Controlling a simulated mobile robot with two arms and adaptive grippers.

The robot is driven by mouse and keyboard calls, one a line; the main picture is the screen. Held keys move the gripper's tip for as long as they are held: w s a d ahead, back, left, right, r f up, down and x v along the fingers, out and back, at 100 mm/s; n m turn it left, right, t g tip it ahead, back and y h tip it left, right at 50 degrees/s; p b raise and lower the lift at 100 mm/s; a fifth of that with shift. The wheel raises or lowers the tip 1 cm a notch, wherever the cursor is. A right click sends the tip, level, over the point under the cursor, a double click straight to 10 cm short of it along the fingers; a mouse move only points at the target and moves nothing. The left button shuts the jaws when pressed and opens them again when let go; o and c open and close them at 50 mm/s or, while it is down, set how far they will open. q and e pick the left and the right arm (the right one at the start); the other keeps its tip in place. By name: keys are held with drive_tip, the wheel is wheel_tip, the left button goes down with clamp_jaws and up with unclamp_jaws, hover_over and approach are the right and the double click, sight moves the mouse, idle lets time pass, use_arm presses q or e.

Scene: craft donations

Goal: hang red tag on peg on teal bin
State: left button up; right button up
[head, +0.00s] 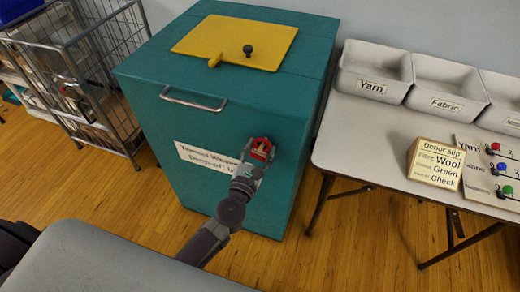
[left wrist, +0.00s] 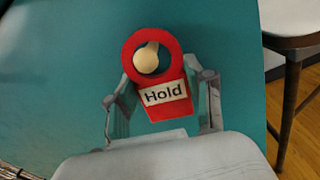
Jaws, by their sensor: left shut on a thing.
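The teal bin (head: 270,190) stands at the centre of the head view with a printed label on its front. My left gripper (head: 258,157) is at the bin's front face, right of the label, shut on the red tag (head: 262,143). In the left wrist view the tag (left wrist: 171,108) reads "Hold" and sits upright between the fingers of the gripper (left wrist: 165,95), ring end up. A cream peg (left wrist: 146,58) on the teal face shows inside the ring's hole. I cannot tell whether the ring is around the peg or only in front of it. My right gripper is not in view.
A yellow lid (head: 225,42) with a black knob lies on the bin's top, and a metal handle (head: 194,99) is on its front. A wire cart (head: 100,65) stands left. A table (head: 350,150) with grey trays and a donor slip (head: 436,163) stands right.

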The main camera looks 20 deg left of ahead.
use_arm(q)
drive_tip(key=o, duration=0.9)
drive_tip(key=shift+w+f, duration=0.1)
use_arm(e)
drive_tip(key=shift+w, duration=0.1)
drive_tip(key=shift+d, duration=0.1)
use_arm(q)
drive_tip(key=s, duration=1.2)
drive_tip(key=shift+a, duration=0.2)
